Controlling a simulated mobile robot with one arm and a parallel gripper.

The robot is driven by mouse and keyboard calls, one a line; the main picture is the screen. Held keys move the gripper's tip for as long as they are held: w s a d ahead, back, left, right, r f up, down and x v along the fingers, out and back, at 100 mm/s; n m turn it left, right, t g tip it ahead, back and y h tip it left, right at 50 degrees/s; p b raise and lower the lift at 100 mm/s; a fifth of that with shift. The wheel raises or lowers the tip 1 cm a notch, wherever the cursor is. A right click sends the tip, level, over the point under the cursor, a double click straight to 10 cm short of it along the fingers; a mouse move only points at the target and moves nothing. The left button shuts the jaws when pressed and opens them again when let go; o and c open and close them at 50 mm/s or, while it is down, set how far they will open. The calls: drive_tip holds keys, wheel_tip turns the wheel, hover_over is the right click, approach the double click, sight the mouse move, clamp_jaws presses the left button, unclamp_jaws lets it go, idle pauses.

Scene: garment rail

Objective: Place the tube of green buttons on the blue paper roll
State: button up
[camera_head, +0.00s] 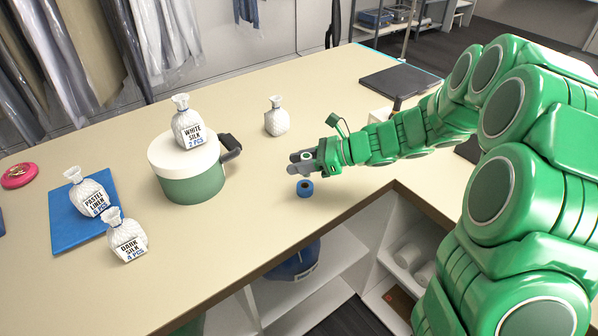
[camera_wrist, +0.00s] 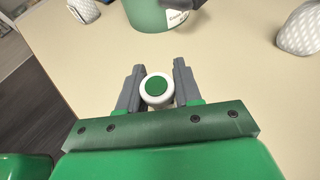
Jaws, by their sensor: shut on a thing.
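My gripper (camera_head: 300,162) is shut on the tube of green buttons (camera_wrist: 157,89), a white round tube with a green top. In the wrist view the tube sits between the two grey fingers of the gripper (camera_wrist: 157,88), seen from above. In the head view the fingers largely hide it. The blue paper roll (camera_head: 305,188) is a small ring-shaped roll on the counter, just below my gripper in the head view. A gap shows between them there. The roll does not show in the wrist view, where the tube and fingers may cover it.
The counter edge (camera_head: 345,216) is close in front.

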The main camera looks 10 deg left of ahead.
drive_tip(key=shift+w+a+f, duration=0.1)
drive_tip(key=shift+w+f, duration=0.1)
drive_tip(key=shift+f, duration=1.7)
drive_tip(key=shift+f, duration=0.1)
drive_tip(key=o, duration=1)
